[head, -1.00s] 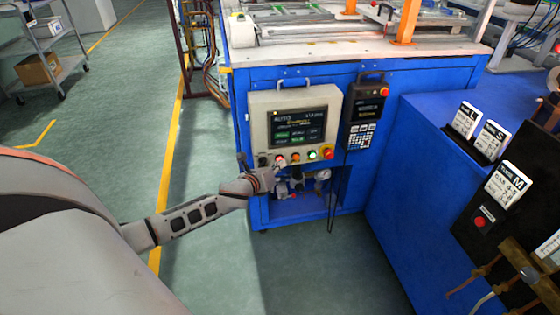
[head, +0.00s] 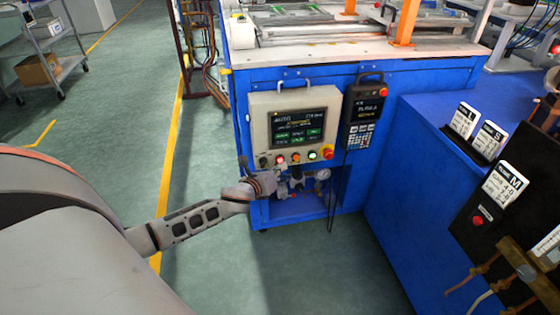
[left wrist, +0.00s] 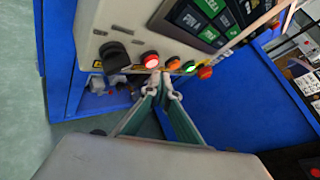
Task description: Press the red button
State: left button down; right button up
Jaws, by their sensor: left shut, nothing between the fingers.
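The red button (head: 280,159) sits in the row of controls on the beige control box, between a black knob (head: 264,162) and an orange button (head: 296,158). In the left wrist view the red button (left wrist: 151,60) is bright and lit. My left gripper (head: 270,180) is below the box's lower edge in the head view. In the left wrist view its fingertips (left wrist: 161,75) are together and empty, close below the red and orange buttons. Whether they touch the box I cannot tell. My right gripper is not in view.
A green button (head: 312,155) and a red emergency stop (head: 328,153) continue the row to the right. A handheld pendant (head: 364,112) hangs beside the box. A gauge (head: 322,174) and fittings sit in the recess below. Another red button (head: 478,220) is on a black panel at right.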

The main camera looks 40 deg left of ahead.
pick_arm(q)
jog(key=s+d+p, duration=0.1)
jog(key=s+d, duration=0.2)
jog(key=d, duration=0.1)
jog(key=shift+s, duration=0.15)
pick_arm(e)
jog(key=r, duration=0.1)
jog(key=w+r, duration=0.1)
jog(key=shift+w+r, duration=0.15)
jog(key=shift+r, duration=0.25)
pick_arm(q)
jog(key=shift+a, duration=0.1)
dwell(0.3)
